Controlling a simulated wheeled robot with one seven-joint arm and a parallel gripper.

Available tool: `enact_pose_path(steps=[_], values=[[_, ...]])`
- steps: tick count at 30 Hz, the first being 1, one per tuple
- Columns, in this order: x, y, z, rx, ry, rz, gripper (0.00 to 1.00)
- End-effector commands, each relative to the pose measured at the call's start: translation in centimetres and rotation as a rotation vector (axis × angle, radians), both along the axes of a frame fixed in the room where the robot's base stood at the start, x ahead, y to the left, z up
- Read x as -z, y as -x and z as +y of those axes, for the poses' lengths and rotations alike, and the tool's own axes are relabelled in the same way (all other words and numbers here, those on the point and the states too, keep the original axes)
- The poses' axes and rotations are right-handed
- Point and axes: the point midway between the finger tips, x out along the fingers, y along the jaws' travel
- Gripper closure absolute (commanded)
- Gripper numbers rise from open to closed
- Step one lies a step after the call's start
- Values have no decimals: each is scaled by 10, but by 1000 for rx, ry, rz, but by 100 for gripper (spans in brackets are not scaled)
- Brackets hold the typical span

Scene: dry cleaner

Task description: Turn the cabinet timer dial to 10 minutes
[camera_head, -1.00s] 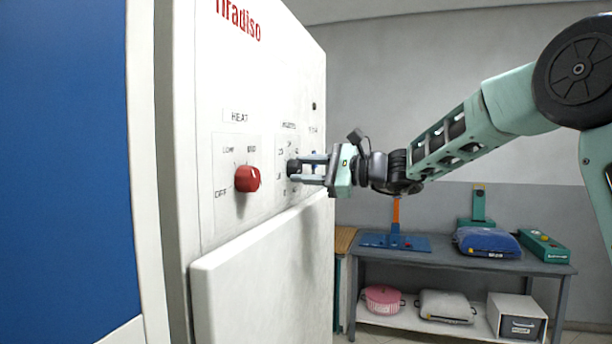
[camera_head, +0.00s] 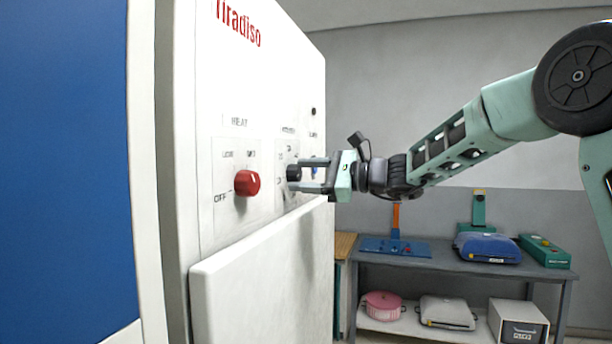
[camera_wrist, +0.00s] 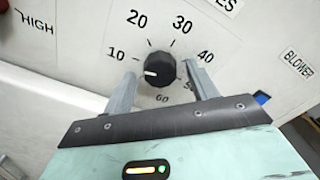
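The black timer dial (camera_wrist: 160,70) sits on the white cabinet panel, with numbers 10 to 60 around it. In the wrist view its white mark points left, close to the 10 (camera_wrist: 116,53) and seemingly slightly below it. The dial also shows in the head view (camera_head: 294,173), dark and small. My gripper (camera_head: 302,174) is level with the dial. Its fingers stand on either side of the dial, apart from each other, with gaps visible between fingers and dial in the wrist view. The right finger partly hides the 50.
A red HEAT knob (camera_head: 247,183) sits left of the dial on the same panel. A white ledge-like panel (camera_head: 262,270) juts out below. A grey table (camera_head: 450,262) with a blue folded item (camera_head: 488,246) stands behind to the right.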

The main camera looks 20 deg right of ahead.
Motion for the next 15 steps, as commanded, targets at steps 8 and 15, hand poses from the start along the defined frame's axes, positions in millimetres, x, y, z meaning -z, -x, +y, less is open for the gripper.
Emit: enact_pose_path(steps=[8, 15], values=[[0, 3, -4, 1, 0, -3, 42], [3, 27, -38, 5, 1, -4, 42]])
